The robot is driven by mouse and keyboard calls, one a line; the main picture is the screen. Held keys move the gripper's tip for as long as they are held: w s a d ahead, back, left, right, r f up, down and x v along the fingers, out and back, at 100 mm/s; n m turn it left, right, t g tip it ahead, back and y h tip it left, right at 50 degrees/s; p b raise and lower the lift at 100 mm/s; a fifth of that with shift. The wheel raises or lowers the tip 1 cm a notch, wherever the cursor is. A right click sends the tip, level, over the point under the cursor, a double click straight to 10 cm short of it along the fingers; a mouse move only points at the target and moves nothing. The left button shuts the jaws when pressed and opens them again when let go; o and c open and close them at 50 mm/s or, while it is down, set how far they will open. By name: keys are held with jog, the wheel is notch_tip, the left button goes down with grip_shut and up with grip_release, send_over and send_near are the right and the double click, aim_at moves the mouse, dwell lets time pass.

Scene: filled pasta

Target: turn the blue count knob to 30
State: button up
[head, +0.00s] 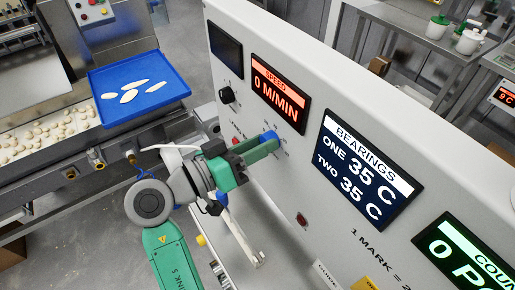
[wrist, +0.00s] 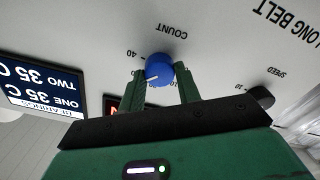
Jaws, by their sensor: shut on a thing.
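The blue count knob (wrist: 160,68) sits on the white panel below the COUNT label in the upside-down wrist view. My gripper (wrist: 160,82) is shut on it, with one green finger on each side. The knob's white pointer line slants to the lower left in that view. The 40 mark shows at its upper left; finger and gripper body cover much of the lower scale, so I cannot read the number at the pointer. In the head view my green gripper (head: 262,146) reaches the panel, and a bit of the blue knob (head: 271,136) shows at its tips.
A black speed knob (wrist: 262,97) is on the right in the wrist view. The panel carries a red speed display (head: 277,92), a bearings display (head: 366,170) and a green count display (head: 468,256). A blue tray (head: 140,88) with pasta pieces lies left of my arm.

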dwell(0.5)
jog(key=o, duration=1)
jog(key=shift+a, duration=0.1)
jog(key=p+v, duration=0.1)
jog(key=v, duration=0.6)
jog(key=shift+s+a, duration=0.25)
jog(key=shift+a, duration=0.05)
